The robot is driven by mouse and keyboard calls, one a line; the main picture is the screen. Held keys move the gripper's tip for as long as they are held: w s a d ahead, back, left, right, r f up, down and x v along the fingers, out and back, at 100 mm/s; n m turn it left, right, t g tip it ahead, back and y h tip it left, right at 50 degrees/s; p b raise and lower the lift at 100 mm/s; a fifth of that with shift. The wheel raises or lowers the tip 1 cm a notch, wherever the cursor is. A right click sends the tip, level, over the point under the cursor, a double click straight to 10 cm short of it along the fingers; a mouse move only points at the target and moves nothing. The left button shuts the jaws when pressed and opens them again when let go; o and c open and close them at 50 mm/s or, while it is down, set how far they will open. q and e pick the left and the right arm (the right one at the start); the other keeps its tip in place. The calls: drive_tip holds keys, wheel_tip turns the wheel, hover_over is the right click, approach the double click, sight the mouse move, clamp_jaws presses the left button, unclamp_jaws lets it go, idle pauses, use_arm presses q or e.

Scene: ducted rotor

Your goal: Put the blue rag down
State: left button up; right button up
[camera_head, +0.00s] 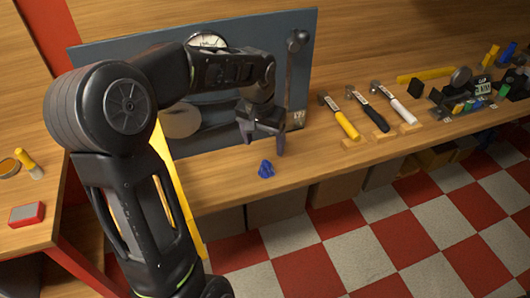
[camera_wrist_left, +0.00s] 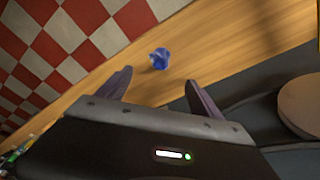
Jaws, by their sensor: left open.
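The blue rag (camera_head: 266,169) lies crumpled on the wooden bench top, near its front edge. It also shows in the left wrist view (camera_wrist_left: 159,59), beyond my fingertips and apart from them. My left gripper (camera_head: 264,143) is open and empty, just above and behind the rag in the head view. Its two spread fingers also show in the left wrist view (camera_wrist_left: 158,84). My right gripper is in neither view.
A grey-blue panel (camera_head: 300,75) with round parts stands behind my left arm. Hammers with yellow (camera_head: 347,126), black (camera_head: 375,119) and white (camera_head: 404,111) handles rest to the right. Bench top between rag and hammers is clear. A red box (camera_head: 27,214) sits at far left.

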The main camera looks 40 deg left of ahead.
use_arm(q)
drive_tip(key=shift+r, duration=0.5)
drive_tip(key=shift+s, duration=0.1)
idle(0.5)
